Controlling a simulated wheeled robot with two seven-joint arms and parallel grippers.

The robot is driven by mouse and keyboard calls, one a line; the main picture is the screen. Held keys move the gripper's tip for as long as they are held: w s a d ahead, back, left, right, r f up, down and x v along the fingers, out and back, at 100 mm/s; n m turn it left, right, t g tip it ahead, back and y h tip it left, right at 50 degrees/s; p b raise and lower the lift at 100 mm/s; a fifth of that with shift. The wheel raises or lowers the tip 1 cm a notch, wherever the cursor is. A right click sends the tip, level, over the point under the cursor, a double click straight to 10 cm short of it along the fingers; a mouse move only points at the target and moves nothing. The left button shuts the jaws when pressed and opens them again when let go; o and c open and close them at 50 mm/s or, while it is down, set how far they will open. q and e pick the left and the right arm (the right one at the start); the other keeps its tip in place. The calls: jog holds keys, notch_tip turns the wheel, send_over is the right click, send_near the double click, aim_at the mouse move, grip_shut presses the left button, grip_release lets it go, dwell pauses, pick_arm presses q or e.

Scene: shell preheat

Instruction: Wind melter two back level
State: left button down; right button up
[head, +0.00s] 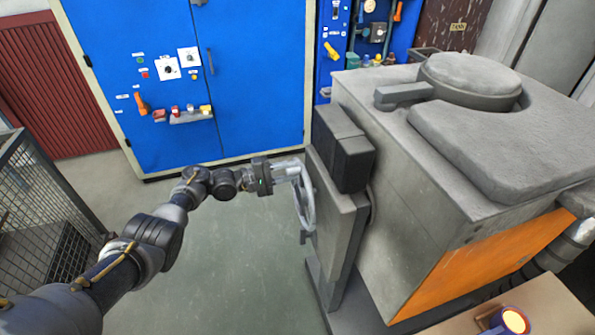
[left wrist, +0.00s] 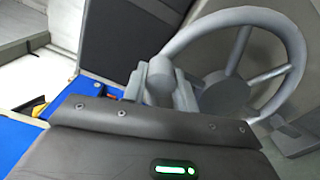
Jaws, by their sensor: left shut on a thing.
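Melter two appears to be the large grey box-shaped furnace (head: 420,170) with a round lid (head: 470,75) on top and an orange lower panel. A grey spoked handwheel (head: 308,200) stands on its left side, seen nearly edge-on in the head view. My left gripper (head: 287,170) is at the wheel's upper rim and shut on it. In the left wrist view the handwheel (left wrist: 235,85) fills the upper right, with its hub and spokes showing, and the gripper (left wrist: 160,85) meets the rim at its left side. My right gripper is not in view.
A blue control cabinet (head: 235,90) with switches stands behind. A wire mesh cage (head: 40,215) is at the left. The grey floor (head: 215,265) between cage and furnace is clear. A mug-like yellow-rimmed object (head: 512,321) stands at the bottom right.

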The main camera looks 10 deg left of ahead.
pick_arm(q)
jog(key=shift+w+r, duration=0.15)
jog(key=c, duration=1.1)
grip_release()
jog(key=shift+a, duration=0.1)
jog(key=shift+a, duration=0.25)
jog(key=v, duration=1)
jog(key=shift+b, duration=0.3)
jog(key=shift+a, duration=0.1)
